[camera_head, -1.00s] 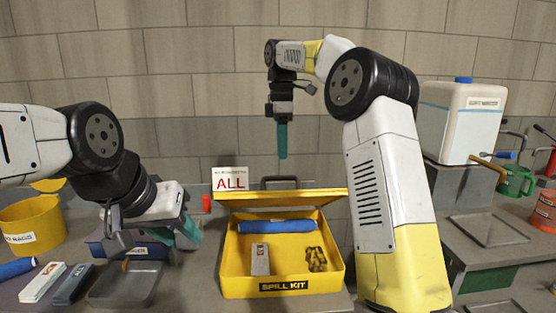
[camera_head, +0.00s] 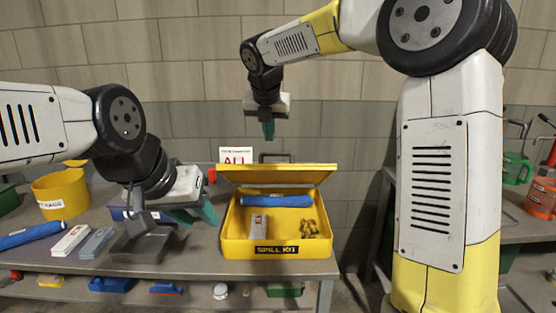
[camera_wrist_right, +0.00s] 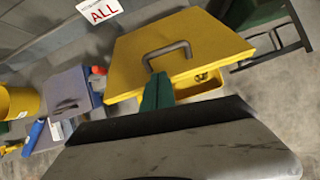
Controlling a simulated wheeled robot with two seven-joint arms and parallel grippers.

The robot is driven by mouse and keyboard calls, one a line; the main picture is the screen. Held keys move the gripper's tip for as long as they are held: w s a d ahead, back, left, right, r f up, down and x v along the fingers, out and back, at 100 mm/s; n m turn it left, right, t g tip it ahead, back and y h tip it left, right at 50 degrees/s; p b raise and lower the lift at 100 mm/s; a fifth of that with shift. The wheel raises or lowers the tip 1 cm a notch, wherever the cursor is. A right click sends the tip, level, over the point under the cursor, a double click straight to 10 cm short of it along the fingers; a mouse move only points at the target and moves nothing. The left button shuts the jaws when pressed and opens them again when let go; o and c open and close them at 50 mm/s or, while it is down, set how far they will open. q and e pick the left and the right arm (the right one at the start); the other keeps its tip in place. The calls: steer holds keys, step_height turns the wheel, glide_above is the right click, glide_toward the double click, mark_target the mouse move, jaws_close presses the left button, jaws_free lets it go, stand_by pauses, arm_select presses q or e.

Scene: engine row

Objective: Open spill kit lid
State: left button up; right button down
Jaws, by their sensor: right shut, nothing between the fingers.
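The yellow spill kit (camera_head: 232,245) is an open-topped box on the bench. Its lid (camera_head: 245,175) stands raised at the back, tilted, with a dark handle (camera_head: 275,157). Inside lie a blue roll (camera_head: 277,201), a pale pack (camera_head: 259,226) and a yellowish-brown bundle (camera_head: 310,229). My right gripper (camera_head: 268,130) is shut and empty, above and behind the raised lid. In the right wrist view its green fingers (camera_wrist_right: 157,92) overlap the lid's outer face (camera_wrist_right: 190,66) below the handle (camera_wrist_right: 166,54); contact cannot be told. My left gripper (camera_head: 203,215) hangs left of the box; its finger gap is unclear.
A sign reading "ALL" (camera_head: 236,156) stands behind the box. A yellow tub (camera_head: 63,194), a grey tray (camera_head: 140,248) and several small packs occupy the bench's left. The bench ends right of the box. Another bench holds an orange jug (camera_head: 540,198).

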mark_target(268, 154)
steer(key=shift+n, duration=0.7)
steer(key=x, duration=0.9)
steer(key=shift+a+f, duration=0.25)
steer(key=shift+f, duration=0.1)
